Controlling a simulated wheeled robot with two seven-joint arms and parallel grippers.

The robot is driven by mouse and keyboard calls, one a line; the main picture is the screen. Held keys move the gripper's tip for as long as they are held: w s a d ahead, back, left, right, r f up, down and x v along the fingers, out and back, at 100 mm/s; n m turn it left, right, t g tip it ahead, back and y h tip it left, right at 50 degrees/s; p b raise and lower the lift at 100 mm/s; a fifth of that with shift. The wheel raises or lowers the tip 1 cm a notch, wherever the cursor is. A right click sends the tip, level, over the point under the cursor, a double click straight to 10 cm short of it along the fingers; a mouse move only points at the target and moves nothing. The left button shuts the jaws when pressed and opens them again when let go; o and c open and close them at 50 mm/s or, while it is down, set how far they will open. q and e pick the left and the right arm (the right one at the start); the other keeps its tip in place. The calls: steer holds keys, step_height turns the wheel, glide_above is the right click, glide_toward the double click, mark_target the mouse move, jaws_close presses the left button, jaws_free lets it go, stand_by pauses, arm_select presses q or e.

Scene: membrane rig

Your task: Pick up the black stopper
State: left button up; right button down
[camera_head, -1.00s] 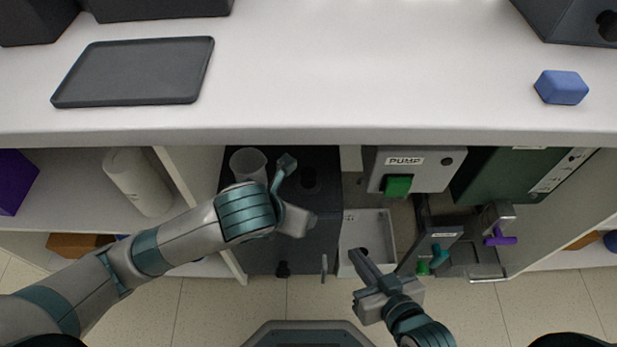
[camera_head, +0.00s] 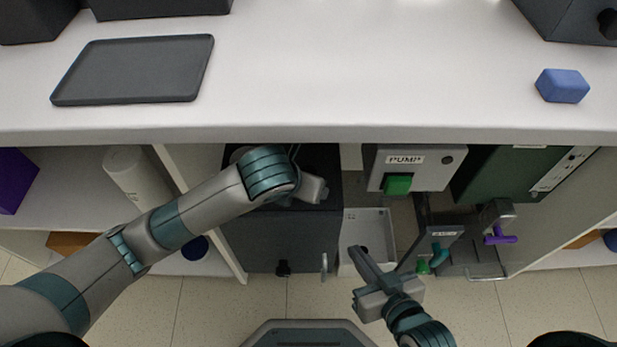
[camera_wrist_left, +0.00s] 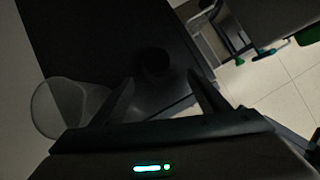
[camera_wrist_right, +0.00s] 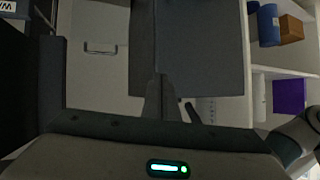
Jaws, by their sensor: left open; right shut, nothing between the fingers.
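My left gripper (camera_wrist_left: 163,96) is open above the dark tank's top (camera_head: 325,165). In the left wrist view a dark round thing (camera_wrist_left: 155,62) on that top lies just beyond and between the fingertips, apart from them. It may be the black stopper or an opening; it is too dark to tell. In the head view my left forearm and wrist hide it and the left fingers. My right gripper (camera_head: 356,258) is shut and empty, in front of the white tray. It also shows in the right wrist view (camera_wrist_right: 158,82).
A translucent cup (camera_wrist_left: 60,106) stands on the tank top beside the left fingers. The white tray (camera_head: 352,225) holds a small dark spot. The pump box (camera_head: 420,165) and green box (camera_head: 490,175) are to the right. The white counter (camera_head: 370,70) overhangs behind.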

arm_select(q)
steer(key=w, duration=0.2)
steer(key=d, duration=0.1)
steer(key=shift+w+d+f, duration=0.1)
steer(key=shift+w+f, duration=0.25)
steer(key=shift+w, duration=0.05)
steer(key=shift+w+f, duration=0.15)
steer(key=shift+f, duration=0.05)
steer(key=shift+c, duration=0.3)
steer(key=c, duration=1.1)
